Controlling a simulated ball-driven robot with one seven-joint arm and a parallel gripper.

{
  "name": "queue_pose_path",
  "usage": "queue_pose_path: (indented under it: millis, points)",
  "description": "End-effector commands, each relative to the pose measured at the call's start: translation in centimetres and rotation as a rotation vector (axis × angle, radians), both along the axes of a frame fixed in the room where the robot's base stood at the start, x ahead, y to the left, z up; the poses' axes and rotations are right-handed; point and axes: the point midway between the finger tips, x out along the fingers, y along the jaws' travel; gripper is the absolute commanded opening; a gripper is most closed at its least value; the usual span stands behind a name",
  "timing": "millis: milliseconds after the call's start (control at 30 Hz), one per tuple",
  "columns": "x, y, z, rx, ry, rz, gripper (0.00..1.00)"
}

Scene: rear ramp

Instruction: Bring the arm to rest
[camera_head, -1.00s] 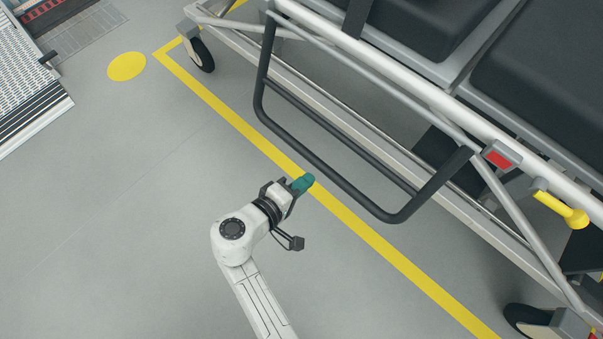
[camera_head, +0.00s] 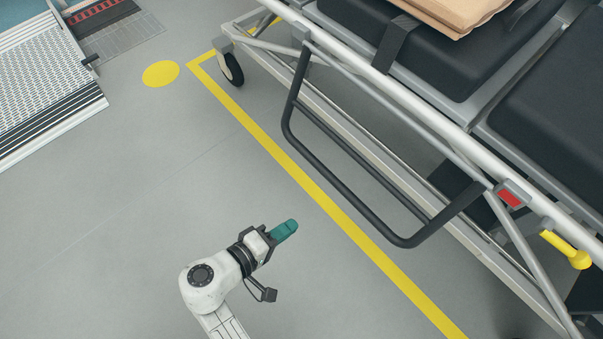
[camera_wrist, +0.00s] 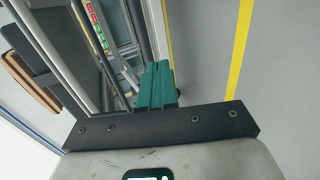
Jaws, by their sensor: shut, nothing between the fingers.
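My gripper (camera_head: 285,231) has teal fingers and shows at the lower middle of the head view. It is held over the bare grey floor, left of the yellow floor line, and touches nothing. In the wrist view its teal fingers (camera_wrist: 157,86) lie close together, shut and empty. My white arm runs down from it and leaves the lower edge of the head view.
A wheeled stretcher (camera_head: 440,112) with dark pads and a black side rail (camera_head: 345,183) stands to the right of my gripper. A tan item (camera_head: 450,10) lies on it. A ramp (camera_head: 35,90) is at upper left. The grey floor (camera_head: 110,240) at left is clear.

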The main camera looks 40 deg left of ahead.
Motion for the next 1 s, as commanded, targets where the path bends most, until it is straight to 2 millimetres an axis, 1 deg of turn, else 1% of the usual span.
queue_pose_path:
  millis: [300,367,467,567,600,667,700,733,767,800,867,900,967,1000]
  points:
    - [-0.3,0.0,0.0,-0.001,0.0,-0.001,0.0]
    - [0.4,-0.9,-0.2,0.005,0.018,-0.029,0.0]
    - [2.4,-4.2,-0.8,0.024,0.078,-0.129,0.0]
    - [5.0,-9.7,-1.8,0.066,0.181,-0.291,0.0]
    - [5.8,-12.4,-2.2,0.091,0.229,-0.366,0.0]
    - [6.7,-16.5,-2.8,0.136,0.303,-0.481,0.0]
    - [7.1,-19.3,-3.1,0.17,0.351,-0.557,0.0]
    - [7.1,-21.3,-3.4,0.199,0.388,-0.614,0.0]
    - [7.1,-23.2,-3.5,0.229,0.423,-0.667,0.0]
    - [6.9,-25.8,-3.7,0.271,0.467,-0.736,0.0]
    - [6.3,-29.3,-3.8,0.34,0.529,-0.832,0.0]
    - [5.7,-31.5,-3.8,0.389,0.568,-0.893,0.0]
    - [4.6,-34.5,-3.6,0.468,0.618,-0.978,0.0]
    - [3.7,-36.3,-3.4,0.521,0.65,-1.026,0.0]
